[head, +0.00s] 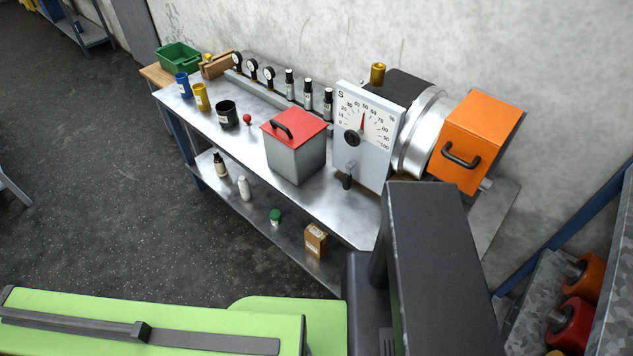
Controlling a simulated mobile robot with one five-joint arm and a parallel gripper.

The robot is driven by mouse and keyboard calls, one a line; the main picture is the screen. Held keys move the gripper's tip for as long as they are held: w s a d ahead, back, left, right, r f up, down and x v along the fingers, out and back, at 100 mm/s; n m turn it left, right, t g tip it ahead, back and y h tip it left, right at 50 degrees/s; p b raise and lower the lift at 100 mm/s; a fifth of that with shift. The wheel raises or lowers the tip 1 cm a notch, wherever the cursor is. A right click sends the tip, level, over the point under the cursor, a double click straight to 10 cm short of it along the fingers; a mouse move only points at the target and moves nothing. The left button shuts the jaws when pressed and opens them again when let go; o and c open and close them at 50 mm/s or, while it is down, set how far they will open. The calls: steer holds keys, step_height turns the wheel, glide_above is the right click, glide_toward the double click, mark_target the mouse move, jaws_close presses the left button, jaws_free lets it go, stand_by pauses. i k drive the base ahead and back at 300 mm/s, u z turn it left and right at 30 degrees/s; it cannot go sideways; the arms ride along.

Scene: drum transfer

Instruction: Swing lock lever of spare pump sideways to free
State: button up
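I cannot tell for sure which thing is the spare pump or its lock lever. On the metal bench, a machine has a white dial panel (375,150) marked S, a silver drum (420,135) and an orange box (482,135) with a black handle. A small grey lever with a dark grip (348,178) hangs at the panel's lower front. On a rack at the lower right, red (570,322) and orange (584,276) rounded bodies with metal stubs lie partly cut off by the frame. My gripper is not in view.
The bench (320,205) stands against a concrete wall. A blue rack post (565,235) is at right.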

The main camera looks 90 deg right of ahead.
mark_target(347, 177)
steer(key=i, duration=1.35)
steer(key=u, duration=5.1)
steer(key=i, duration=0.1)
steer(key=u, duration=2.55)
steer(key=k, duration=0.95)
steer(key=u, duration=0.1)
steer(key=i, duration=0.95)
steer(key=z, duration=0.05)
